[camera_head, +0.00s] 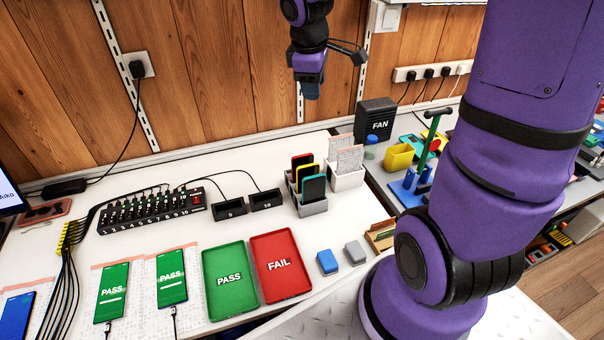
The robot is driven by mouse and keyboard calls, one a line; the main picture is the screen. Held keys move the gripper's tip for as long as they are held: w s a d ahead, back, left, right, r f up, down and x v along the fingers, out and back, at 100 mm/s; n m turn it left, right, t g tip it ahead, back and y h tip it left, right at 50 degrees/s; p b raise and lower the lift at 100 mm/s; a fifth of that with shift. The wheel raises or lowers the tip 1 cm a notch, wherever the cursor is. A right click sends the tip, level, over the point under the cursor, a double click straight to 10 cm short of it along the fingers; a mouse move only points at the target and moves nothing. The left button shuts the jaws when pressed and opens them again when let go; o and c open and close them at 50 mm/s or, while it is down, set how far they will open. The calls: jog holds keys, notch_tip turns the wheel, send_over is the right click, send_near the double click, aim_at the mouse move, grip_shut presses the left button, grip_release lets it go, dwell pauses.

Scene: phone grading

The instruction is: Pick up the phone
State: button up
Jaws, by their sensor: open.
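Several phones are in view; I cannot tell which one is meant. Phones stand upright in a grey rack (312,208), among them a front one with a dark face and green edge (313,189). One phone with a green PASS screen (111,291) and another PASS phone (172,277) lie on the table at the left, with cables at their lower ends. A phone with a blue screen (16,314) lies at the lower left edge, partly cut off. My gripper (311,92) hangs high, pointing down, above and apart from the rack. It is open, with no object visible in it.
A green PASS tray (229,300) and a red FAIL tray (281,287) lie empty. Right of them are a blue block (327,262) and a grey block (355,252). A numbered black hub (151,211) with cables stands behind. A black FAN box (375,120) stands behind the rack.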

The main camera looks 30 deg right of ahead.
jog(key=w+d+f+n+g, duration=0.15)
jog(key=w+f+n, duration=0.35)
jog(key=f, duration=0.6)
jog(key=n+y, duration=0.2)
send_over(302, 155)
notch_tip(302, 155, down, 9)
jog(key=shift+d+r, duration=0.15)
notch_tip(302, 155, down, 11)
jog(key=shift+f, duration=0.15)
grip_shut()
